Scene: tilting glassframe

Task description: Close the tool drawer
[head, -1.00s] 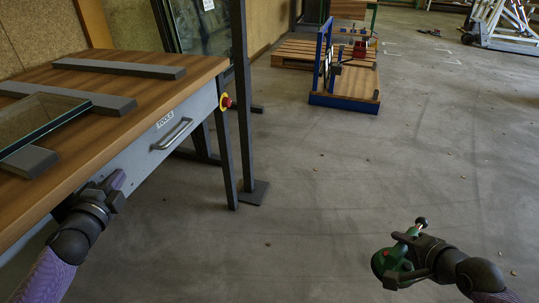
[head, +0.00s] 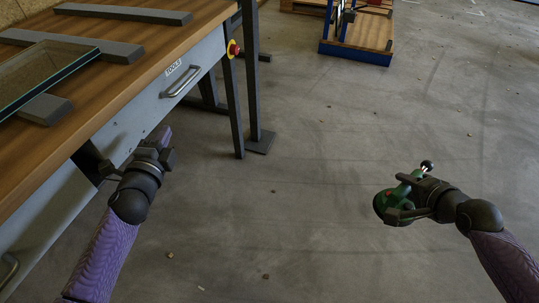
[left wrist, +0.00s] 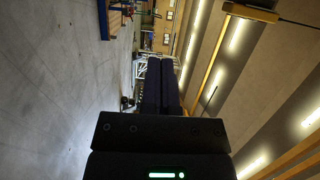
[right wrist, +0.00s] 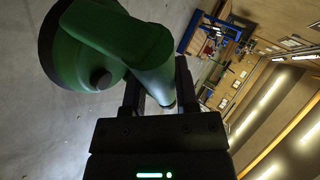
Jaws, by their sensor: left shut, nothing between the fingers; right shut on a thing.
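The tool drawer front (head: 150,101) is a grey panel with a TOOLS label under the wooden bench top. Its metal bar handle (head: 182,81) is near the right end. No drawer inside shows, and I cannot tell whether it stands out. My left gripper (head: 165,134) is shut and empty in front of the panel, nearer me than the handle and apart from it. Its dark fingers (left wrist: 160,88) lie together in the left wrist view. My right gripper (head: 404,199) is shut on a green tool (head: 385,205) with a round head, which fills much of the right wrist view (right wrist: 100,45).
The bench top (head: 150,58) bears grey bars and a glass pane (head: 45,72). A red and yellow button (head: 234,48) sits at the bench corner. A dark post (head: 252,75) stands beside it. A blue-edged wooden platform (head: 355,52) stands behind. The middle floor is clear.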

